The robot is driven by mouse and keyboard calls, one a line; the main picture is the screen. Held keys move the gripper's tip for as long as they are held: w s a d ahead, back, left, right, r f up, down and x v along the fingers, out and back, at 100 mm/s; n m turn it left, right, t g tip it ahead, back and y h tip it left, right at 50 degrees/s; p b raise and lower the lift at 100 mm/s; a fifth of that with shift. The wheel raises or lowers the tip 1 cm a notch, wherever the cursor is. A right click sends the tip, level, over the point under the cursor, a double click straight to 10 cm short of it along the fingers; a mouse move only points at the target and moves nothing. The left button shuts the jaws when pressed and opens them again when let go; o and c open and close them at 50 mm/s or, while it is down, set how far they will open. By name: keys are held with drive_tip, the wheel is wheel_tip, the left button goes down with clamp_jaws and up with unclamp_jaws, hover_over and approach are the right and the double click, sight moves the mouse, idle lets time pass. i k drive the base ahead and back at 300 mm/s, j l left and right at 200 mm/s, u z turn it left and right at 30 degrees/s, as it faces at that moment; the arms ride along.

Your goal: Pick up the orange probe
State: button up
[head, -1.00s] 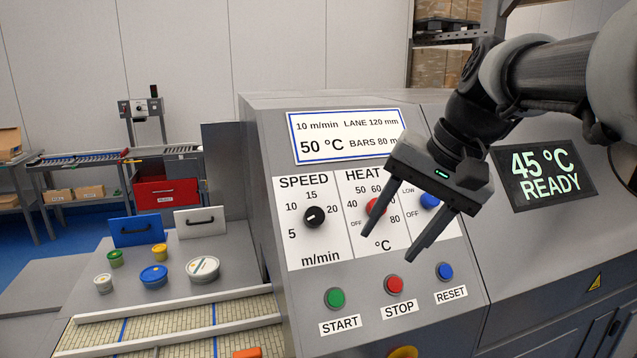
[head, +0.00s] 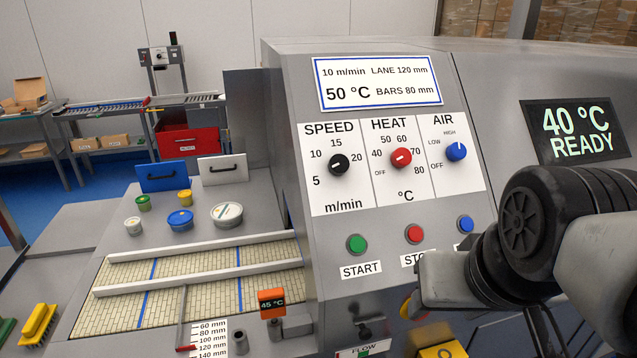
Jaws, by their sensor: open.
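The orange probe (head: 271,303) has an orange head with a small dark display reading 45 °C. It stands upright in a grey holder (head: 290,327) at the front of the machine, right of the slatted belt. My gripper (head: 442,282) is at the lower right, in front of the control panel and well to the right of the probe. Its body is seen partly from the side, and its fingers are not clearly visible. Nothing is seen held in it. It partly covers the STOP label.
The control panel (head: 389,168) with knobs and buttons rises behind the probe. A white rail (head: 200,245) and belt lie to its left, with a millimetre scale (head: 208,338) and an empty-looking post (head: 238,342) nearby. Yellow and green brushes (head: 38,325) lie far left.

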sight(272, 301)
drive_tip(key=j+u, duration=0.7)
drive_tip(key=j, duration=0.25)
drive_tip(key=j+u, duration=0.35)
drive_tip(key=j, duration=0.15)
drive_tip(key=i, duration=0.05)
